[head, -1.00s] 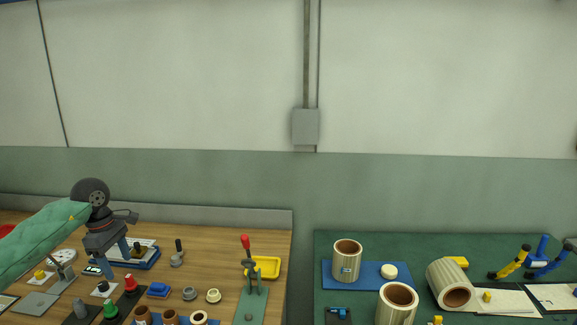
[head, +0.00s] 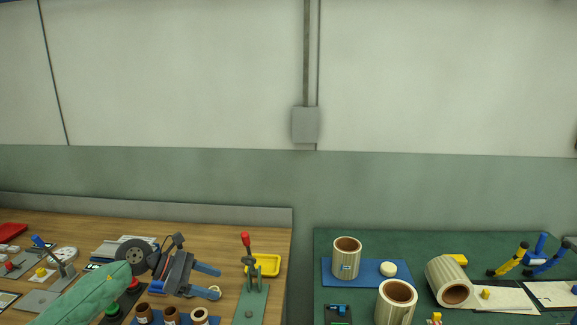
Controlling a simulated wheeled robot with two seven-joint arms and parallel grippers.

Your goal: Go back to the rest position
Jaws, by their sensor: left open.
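My left arm, in a green sleeve, comes in from the lower left in the head view. Its gripper (head: 213,282) is over the wooden table (head: 225,240), with its two blue-grey fingers apart and pointing right. I see nothing between the fingers. A small pale ring (head: 214,292) on the table is partly hidden by the lower finger. My right gripper is not in view.
A red-handled toggle clamp (head: 247,262) and a yellow tray (head: 264,265) stand right of the gripper. A gap separates the tables.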

